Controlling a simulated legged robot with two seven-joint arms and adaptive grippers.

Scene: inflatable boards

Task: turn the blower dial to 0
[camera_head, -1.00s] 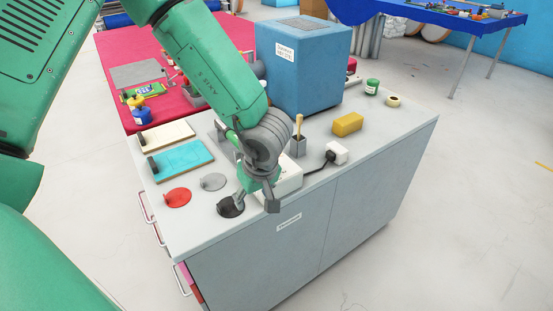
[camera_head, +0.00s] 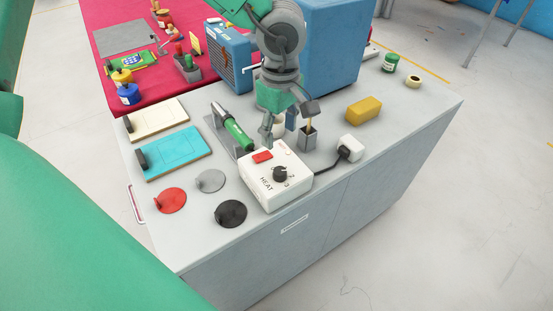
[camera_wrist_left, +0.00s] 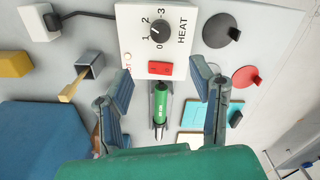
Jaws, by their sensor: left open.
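A white control box (camera_head: 275,177) stands on the grey cabinet top, with a black dial (camera_head: 280,173) marked HEAT and 0 to 3, and a red switch (camera_head: 262,156). In the left wrist view the dial (camera_wrist_left: 160,30) is near the top; I cannot tell surely which number it points to. A green-handled blower (camera_head: 237,133) rests in a grey holder behind the box. My left gripper (camera_head: 289,117) is open and empty, above and behind the box, apart from the dial. In the left wrist view its fingers spread either side of the blower (camera_wrist_left: 160,103). My right gripper is out of view.
Red (camera_head: 170,200), grey (camera_head: 210,181) and black (camera_head: 231,213) discs lie left of the box. A grey cup (camera_head: 308,138) with a brush, a white plug block (camera_head: 351,147) and a yellow block (camera_head: 363,110) stand right. A large blue box (camera_head: 335,50) is behind.

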